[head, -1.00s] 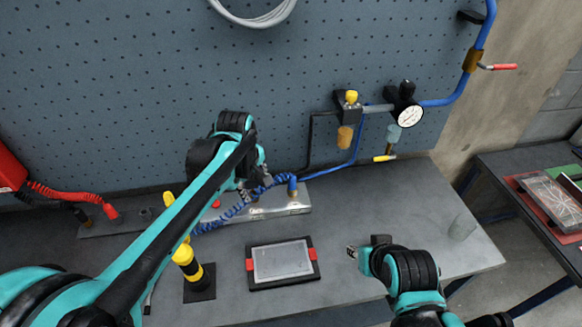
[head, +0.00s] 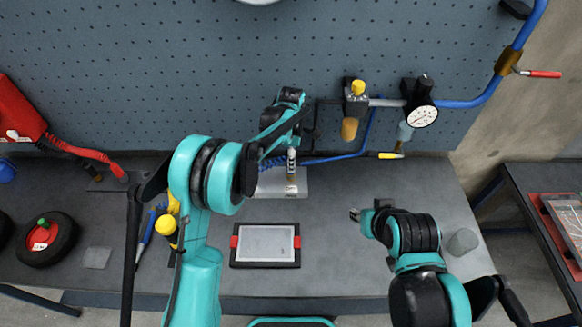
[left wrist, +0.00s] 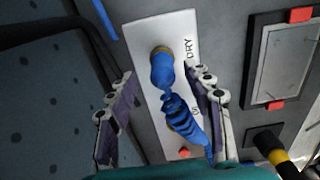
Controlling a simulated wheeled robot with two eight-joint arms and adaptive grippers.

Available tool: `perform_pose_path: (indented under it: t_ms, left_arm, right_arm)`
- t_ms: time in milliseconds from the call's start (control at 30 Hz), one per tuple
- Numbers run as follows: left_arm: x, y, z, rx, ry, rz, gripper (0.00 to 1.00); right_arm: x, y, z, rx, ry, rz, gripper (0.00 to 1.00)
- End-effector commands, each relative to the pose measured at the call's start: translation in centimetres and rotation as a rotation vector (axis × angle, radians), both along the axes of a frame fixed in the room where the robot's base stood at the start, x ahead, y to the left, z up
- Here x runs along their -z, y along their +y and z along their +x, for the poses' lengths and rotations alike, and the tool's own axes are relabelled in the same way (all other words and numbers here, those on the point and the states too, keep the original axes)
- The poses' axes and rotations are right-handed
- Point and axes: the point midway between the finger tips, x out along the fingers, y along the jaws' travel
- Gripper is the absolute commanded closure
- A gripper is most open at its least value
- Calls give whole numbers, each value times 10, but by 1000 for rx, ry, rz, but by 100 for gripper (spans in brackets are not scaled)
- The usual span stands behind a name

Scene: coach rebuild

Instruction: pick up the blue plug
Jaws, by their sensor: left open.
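The blue plug (left wrist: 162,68) stands on a brass fitting on a pale metal plate (left wrist: 185,22) marked "DRY". My left gripper (left wrist: 160,76) is open, with one finger on each side of the plug and gaps between. In the head view, my left gripper (head: 291,158) is above the plate (head: 268,184) at the back of the bench and mostly hides the plug. My right gripper (head: 355,215) hangs over the bench's right part; its jaw opening is too small to tell.
A framed panel with red clips (head: 266,245) lies in front of the plate. A yellow-and-black post (left wrist: 272,147) stands near it. A pressure gauge (head: 422,116) and blue piping are on the pegboard behind. A clear cup (head: 462,242) stands at right.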

Motion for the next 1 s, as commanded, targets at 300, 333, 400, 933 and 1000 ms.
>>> perform_pose_path:
  t_ms: [300, 333, 400, 933, 1000]
  left_arm:
    - [33, 2, -3, 1, 0, 0, 49]
    - [33, 2, -3, 1, 0, 0, 49]
    - [33, 2, -3, 1, 0, 0, 49]
    - [32, 2, -3, 1, -1, 0, 100]
    - [32, 2, -3, 1, -1, 0, 100]
  right_arm:
    - [5, 0, 0, 0, 0, 0, 65]
    - [5, 0, 0, 0, 0, 0, 65]
    - [4, 0, 0, 0, 0, 0, 65]
    - [4, 0, 0, 0, 0, 0, 65]
    - [4, 0, 0, 0, 0, 0, 65]
